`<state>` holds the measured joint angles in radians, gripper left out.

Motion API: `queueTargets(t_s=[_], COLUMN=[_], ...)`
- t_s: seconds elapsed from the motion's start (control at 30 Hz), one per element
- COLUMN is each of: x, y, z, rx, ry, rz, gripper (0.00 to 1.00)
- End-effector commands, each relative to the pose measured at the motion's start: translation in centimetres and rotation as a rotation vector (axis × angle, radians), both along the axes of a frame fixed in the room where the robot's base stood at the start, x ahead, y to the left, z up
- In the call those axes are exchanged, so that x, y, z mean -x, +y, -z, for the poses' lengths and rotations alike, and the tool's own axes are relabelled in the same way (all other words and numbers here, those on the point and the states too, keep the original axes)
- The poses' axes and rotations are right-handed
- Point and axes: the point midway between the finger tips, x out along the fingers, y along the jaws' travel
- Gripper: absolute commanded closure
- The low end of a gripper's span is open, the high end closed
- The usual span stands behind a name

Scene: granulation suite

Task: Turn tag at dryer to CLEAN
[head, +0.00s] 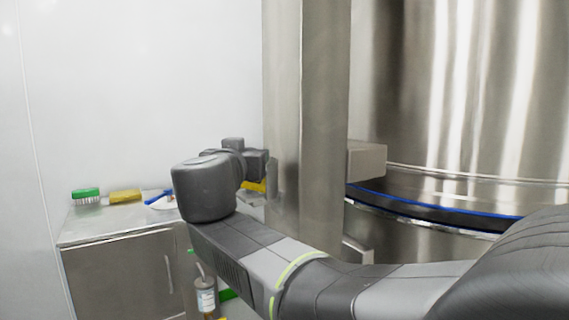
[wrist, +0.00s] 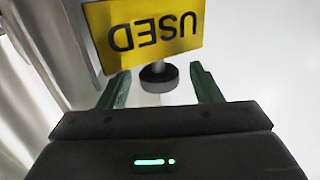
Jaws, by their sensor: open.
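The tag (wrist: 145,30) is a yellow plate in the wrist view, and its word USED shows upside down there. A short stem joins it to a dark round knob (wrist: 159,77). My gripper (wrist: 161,85) is open, with one green finger on each side of the knob. I cannot tell whether either finger touches it. In the head view a small yellow patch, likely the tag (head: 253,186), shows beside the steel column. My arm's end hides most of it, and my fingers cannot be made out there.
The steel column (head: 305,120) stands close to the right of my arm's end. The large steel dryer vessel (head: 470,90) with a blue band is behind it. A steel cabinet (head: 120,270) at left bears a green brush (head: 86,195) and a yellow sponge (head: 125,196).

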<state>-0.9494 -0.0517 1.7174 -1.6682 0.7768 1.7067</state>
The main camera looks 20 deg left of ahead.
Motion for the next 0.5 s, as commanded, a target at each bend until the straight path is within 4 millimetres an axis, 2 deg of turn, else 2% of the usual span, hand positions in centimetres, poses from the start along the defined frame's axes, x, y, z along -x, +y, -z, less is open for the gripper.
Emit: queueTargets(t_s=[0.2, 0.5], x=[3.7, 8.0], y=[-0.6, -1.3], z=[-0.1, 0.0], rx=[-0.001, 0.0], ry=[0.0, 0.001], rz=[-0.006, -0.005], gripper=[0.42, 0.42])
